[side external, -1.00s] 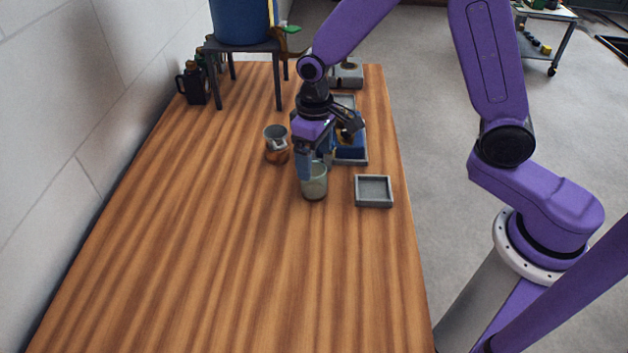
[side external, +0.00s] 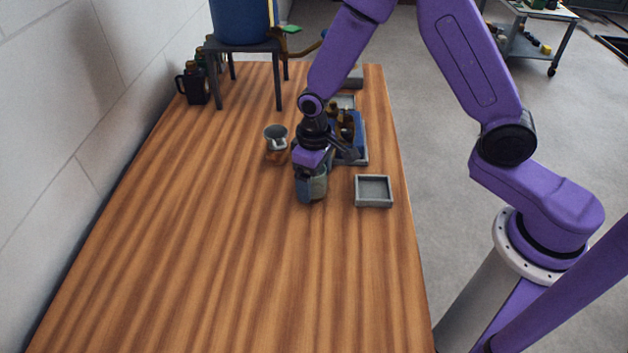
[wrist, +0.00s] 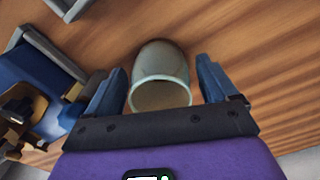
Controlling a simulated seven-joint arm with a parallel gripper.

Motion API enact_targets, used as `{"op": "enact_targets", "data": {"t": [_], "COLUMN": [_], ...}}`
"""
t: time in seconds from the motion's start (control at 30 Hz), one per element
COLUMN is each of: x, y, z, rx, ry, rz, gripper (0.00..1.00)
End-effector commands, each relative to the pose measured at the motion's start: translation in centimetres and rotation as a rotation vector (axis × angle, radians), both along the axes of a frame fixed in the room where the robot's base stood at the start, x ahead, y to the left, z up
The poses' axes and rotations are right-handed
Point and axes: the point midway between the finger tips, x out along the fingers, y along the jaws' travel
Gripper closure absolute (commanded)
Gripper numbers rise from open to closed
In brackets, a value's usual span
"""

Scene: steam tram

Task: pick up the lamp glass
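The lamp glass (side external: 319,187) is a pale greenish, translucent cup-like cylinder standing upright on the wooden table. In the wrist view the lamp glass (wrist: 160,72) shows its open rim toward me. My gripper (side external: 310,184) is lowered over it, pointing down. In the wrist view my gripper (wrist: 161,68) is open, with one blue finger on each side of the glass and a visible gap on both sides. In the side view the near finger hides part of the glass.
A shallow grey square tray (side external: 373,191) stands just right of the glass. A metal mug (side external: 276,139) is behind left. A blue object (side external: 352,135) in a grey tray is behind right. A blue barrel (side external: 241,20) sits on a dark stand at the back. The table's front is clear.

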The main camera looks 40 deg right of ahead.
Motion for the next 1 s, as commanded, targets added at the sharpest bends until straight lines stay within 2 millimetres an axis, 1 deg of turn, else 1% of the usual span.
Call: {"op": "enact_targets", "data": {"t": [0.03,0.07,0.1,0.17,0.2,0.47,0.67,0.77,0.87,1.0], "x": [0.0,0.0,0.0,0.0,0.0,0.0,0.1,0.1,0.1,-1.6], "y": [0.0,0.0,0.0,0.0,0.0,0.0,0.0,0.1,0.1,-0.5], "z": [0.0,0.0,0.0,0.0,0.0,0.1,0.8,1.8,3.2,5.2], "rx": [0.0,0.0,0.0,0.0,0.0,0.0,0.002,0.002,0.005,0.003], "ry": [0.0,0.0,0.0,0.0,0.0,0.0,-0.002,-0.003,-0.004,-0.003], "rz": [0.0,0.0,0.0,0.0,0.0,0.0,0.0,0.001,0.001,0.002], "gripper": [0.27,0.36,0.49,0.69,0.72,0.72,0.72,0.72,0.72,0.72]}}
